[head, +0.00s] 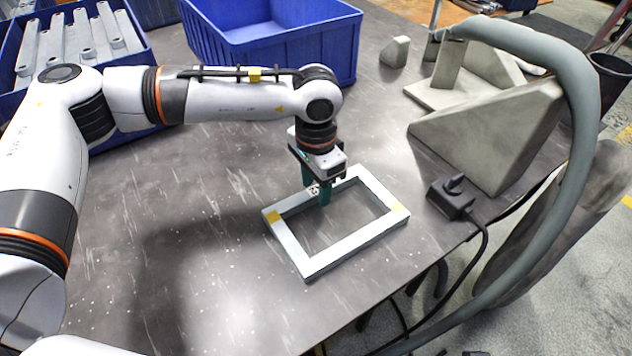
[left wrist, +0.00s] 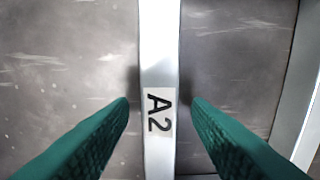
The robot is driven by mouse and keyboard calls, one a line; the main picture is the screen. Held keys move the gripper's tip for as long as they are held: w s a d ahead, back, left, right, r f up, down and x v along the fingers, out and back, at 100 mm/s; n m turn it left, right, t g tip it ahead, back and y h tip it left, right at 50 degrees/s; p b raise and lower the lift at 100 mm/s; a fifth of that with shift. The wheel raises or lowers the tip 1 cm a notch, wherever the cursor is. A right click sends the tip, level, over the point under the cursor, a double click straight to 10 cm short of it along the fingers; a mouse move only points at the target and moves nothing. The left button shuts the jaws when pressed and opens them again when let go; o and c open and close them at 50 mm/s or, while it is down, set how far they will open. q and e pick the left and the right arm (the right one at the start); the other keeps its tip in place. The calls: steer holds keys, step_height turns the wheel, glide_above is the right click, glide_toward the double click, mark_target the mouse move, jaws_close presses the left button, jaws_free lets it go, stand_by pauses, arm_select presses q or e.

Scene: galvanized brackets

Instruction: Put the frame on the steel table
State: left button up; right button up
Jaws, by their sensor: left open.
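The frame (head: 356,242) is a pale grey rectangular metal frame with yellow marks at two corners. It lies flat on the dark steel table (head: 215,285). My left gripper (head: 318,191) is over the frame's far long bar, pointing down. In the left wrist view, the frame's bar (left wrist: 159,45) with an "A2" label runs between the green fingers of my left gripper (left wrist: 160,108). The fingers are open, with a gap on each side of the bar. My right gripper is not in view.
A blue bin with metal bars (head: 143,58) stands at the far left, and an empty blue bin (head: 290,50) stands behind my left arm. Grey angled brackets (head: 490,135) stand at the right. A black switch box with a cable (head: 452,197) sits near the right edge. The front left tabletop is clear.

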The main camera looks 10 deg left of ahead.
arm_select(q)
steer(key=shift+r, duration=0.1)
steer(key=shift+r, duration=0.35)
step_height(320, 180, up, 11)
steer(key=p, duration=0.1)
steer(key=shift+p, duration=0.35)
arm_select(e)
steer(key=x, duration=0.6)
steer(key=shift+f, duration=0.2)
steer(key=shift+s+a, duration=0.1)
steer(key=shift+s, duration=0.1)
